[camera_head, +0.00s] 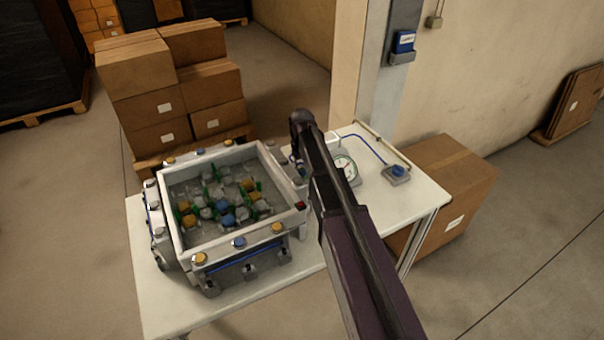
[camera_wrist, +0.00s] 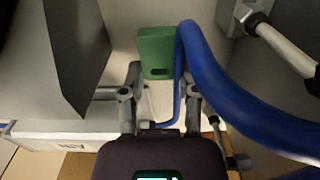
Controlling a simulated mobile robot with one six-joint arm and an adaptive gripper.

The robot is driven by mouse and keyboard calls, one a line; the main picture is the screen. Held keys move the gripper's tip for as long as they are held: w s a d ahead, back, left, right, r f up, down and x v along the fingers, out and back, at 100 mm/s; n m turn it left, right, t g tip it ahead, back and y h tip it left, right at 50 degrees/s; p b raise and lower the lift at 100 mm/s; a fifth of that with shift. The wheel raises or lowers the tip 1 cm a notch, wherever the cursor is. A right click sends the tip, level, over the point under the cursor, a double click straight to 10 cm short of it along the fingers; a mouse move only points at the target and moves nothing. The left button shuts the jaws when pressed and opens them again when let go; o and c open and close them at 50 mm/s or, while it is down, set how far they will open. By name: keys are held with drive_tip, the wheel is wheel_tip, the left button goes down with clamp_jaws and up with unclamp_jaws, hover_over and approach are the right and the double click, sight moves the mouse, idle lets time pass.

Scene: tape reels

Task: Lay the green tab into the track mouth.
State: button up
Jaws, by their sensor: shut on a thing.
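In the wrist view, the green tab (camera_wrist: 156,52) is a small block with a dark slot, between the fingertips of my gripper (camera_wrist: 163,84). My gripper is shut on it. A thick blue tube (camera_wrist: 215,72) curves close beside the tab's right side; I cannot tell whether they touch. In the head view my arm hides the gripper and the held tab. I cannot make out the track mouth clearly in either view.
A white table (camera_head: 405,205) carries an open-topped tank (camera_head: 168,215) with mixed small parts inside, a dial gauge (camera_head: 346,168) and a blue-knobbed box (camera_head: 396,174). In the wrist view, a grey panel (camera_wrist: 75,50) is at left and a white rod (camera_wrist: 285,48) at right.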

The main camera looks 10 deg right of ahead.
sight(302, 169)
drive_tip(key=shift+f, duration=0.45)
drive_tip(key=o, duration=0.8)
drive_tip(key=shift+c, duration=0.2)
drive_tip(key=shift+r, duration=0.25)
wheel_tip(302, 169, up, 12)
drive_tip(key=p, duration=1.2)
drive_tip(key=shift+c, duration=1)
drive_tip(key=shift+s+d+r+p, duration=0.1)
drive_tip(key=shift+s+r+p, duration=0.6)
drive_tip(key=shift+s, duration=0.15)
